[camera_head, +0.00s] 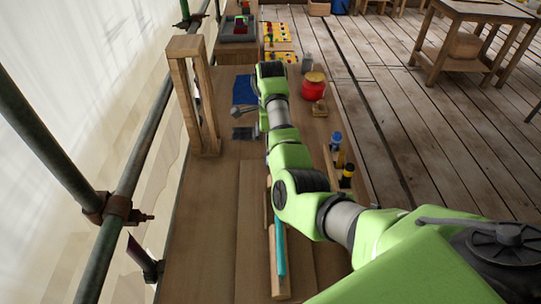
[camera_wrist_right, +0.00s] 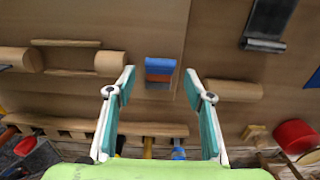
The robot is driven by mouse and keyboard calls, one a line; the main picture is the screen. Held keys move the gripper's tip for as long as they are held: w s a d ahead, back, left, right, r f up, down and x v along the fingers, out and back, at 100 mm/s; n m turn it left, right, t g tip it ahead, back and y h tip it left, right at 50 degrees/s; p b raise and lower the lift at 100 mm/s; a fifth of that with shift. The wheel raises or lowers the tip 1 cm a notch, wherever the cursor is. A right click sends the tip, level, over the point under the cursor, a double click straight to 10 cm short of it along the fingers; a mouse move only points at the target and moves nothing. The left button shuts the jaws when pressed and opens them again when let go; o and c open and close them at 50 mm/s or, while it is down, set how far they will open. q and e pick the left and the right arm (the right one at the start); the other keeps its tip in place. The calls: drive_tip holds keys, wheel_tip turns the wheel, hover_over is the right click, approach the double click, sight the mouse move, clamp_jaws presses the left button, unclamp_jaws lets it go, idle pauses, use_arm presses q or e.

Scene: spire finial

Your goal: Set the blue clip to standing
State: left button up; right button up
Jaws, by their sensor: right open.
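The clip appears between and just beyond the fingertips, apart from both. In the head view my right arm reaches over the bench, and I cannot make out the clip or the gripper's fingers. My left gripper is not in view.
A wooden holder (camera_wrist_right: 92,128) with tools runs along the bench edge. Wooden rolls (camera_wrist_right: 232,90) lie on either side of the clip. The bench's near left is clear.

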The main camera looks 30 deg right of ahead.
drive_tip(key=shift+f, duration=2.05)
drive_tip(key=c, duration=1.1)
